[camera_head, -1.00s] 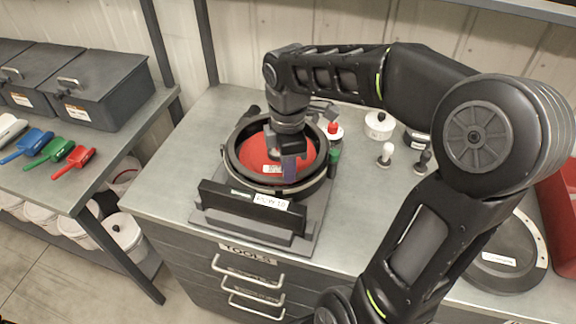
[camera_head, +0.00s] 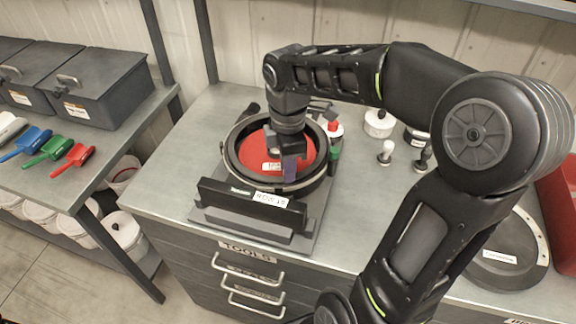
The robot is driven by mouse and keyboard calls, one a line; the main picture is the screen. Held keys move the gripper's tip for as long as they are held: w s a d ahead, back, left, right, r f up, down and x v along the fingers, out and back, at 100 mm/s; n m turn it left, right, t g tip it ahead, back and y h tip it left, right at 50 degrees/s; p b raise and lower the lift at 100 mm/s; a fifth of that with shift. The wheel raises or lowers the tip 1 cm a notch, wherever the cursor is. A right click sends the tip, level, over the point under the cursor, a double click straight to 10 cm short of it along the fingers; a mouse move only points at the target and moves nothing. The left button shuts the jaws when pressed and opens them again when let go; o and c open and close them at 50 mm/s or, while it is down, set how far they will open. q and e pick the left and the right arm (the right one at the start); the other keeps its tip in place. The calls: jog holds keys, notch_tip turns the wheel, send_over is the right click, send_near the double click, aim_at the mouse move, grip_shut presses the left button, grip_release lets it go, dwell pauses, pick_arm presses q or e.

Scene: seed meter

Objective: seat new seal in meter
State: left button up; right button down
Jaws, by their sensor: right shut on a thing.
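The meter (camera_head: 246,205) is a round dark housing on a grey base on the bench, with a labelled bar in front. Inside its ring lies a red disc (camera_head: 250,152) with a small white label, which looks like the seal; I cannot tell whether it lies flat all round. The gripper hides part of the disc and the fingertip contact. My left gripper is not in view.
A dark round cover (camera_head: 503,250) with a pale rim lies at the bench's right. A white pot (camera_head: 379,124) and small knobbed tools (camera_head: 386,152) stand behind. Red (camera_head: 74,160), green and blue scoops lie on the left shelf, beside grey bins (camera_head: 95,88).

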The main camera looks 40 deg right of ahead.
jog(key=shift+f+b, duration=0.35)
jog(key=shift+f, duration=0.25)
dwell(0.5)
